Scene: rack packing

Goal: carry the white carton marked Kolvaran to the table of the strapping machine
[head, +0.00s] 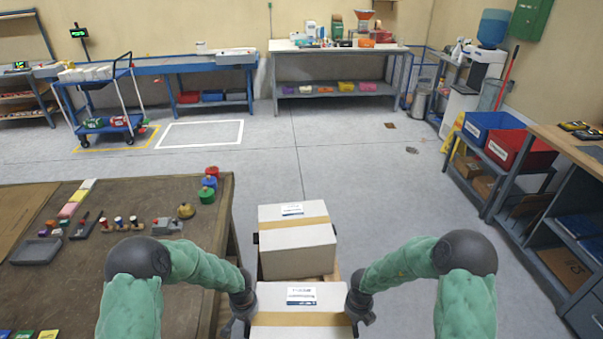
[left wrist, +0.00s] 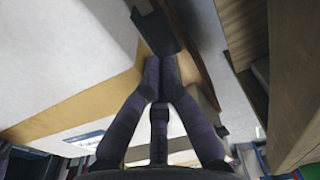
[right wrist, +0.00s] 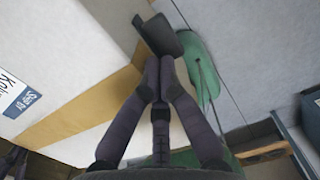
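A white carton (head: 273,327) with a tan tape band and a label sits at the bottom centre of the head view, between my two grippers. In the right wrist view, the carton (right wrist: 60,60) has a label (right wrist: 12,92) beginning "Kol"; the rest is cut off. My left gripper (head: 243,305) is at the carton's left side, and my right gripper (head: 358,305) is at its right side. In both wrist views the fingers are drawn together along the carton's side; firm contact is hard to tell. I cannot tell which table belongs to the strapping machine.
A second taped white carton (head: 297,248) stands just beyond, with wood showing beside it. A brown workbench (head: 130,265) is close on the left; shelving with blue and red bins (head: 490,128) is on the right. Open floor (head: 350,160) lies ahead, with tables and a trolley (head: 105,100) behind.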

